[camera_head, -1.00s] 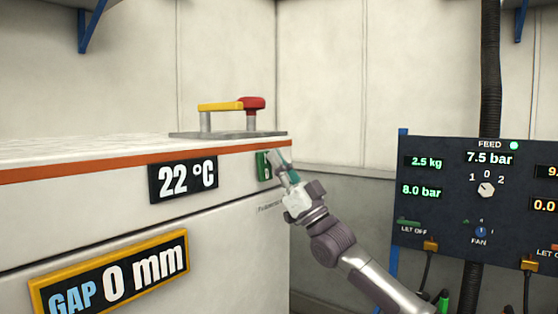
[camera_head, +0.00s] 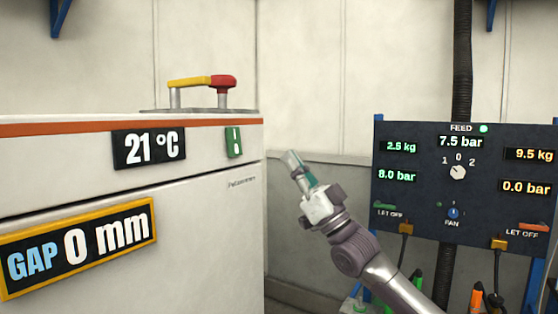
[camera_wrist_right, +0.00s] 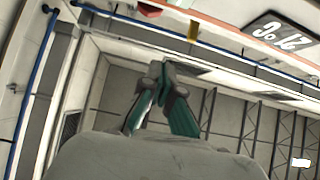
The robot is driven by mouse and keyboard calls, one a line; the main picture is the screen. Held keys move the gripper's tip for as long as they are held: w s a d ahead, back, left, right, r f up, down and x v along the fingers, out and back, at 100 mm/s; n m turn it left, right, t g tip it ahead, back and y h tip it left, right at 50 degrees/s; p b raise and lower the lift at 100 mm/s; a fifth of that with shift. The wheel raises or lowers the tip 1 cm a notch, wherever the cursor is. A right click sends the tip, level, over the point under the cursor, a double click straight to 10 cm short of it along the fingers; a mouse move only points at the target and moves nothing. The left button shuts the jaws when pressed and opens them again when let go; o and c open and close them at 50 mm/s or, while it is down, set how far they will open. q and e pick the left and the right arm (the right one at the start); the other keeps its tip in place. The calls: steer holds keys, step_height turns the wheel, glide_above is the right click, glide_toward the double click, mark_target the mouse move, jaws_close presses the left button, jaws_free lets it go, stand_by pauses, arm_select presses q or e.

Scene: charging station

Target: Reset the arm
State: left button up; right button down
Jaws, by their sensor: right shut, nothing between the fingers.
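My right gripper (camera_head: 291,160) is shut and empty, held in the air to the right of the white cabinet's corner and clear of its front in the head view. Its closed fingers also show in the right wrist view (camera_wrist_right: 160,85). The right arm comes in from the bottom right. The white cabinet (camera_head: 210,220) carries a temperature display (camera_head: 149,148) reading 21 °C, a small green rocker switch (camera_head: 233,141) and a yellow-framed gap display (camera_head: 80,248) reading 0 mm. My left gripper is not in view.
A yellow handle with a red end (camera_head: 203,82) stands on the cabinet top. A dark control panel (camera_head: 465,190) with readouts, a selector knob and hanging plugs stands at the right.

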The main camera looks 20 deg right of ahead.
steer(key=shift+s+f, duration=0.1)
steer(key=shift+f, duration=0.1)
steer(key=shift+s+d, duration=0.1)
steer(key=shift+d, duration=0.05)
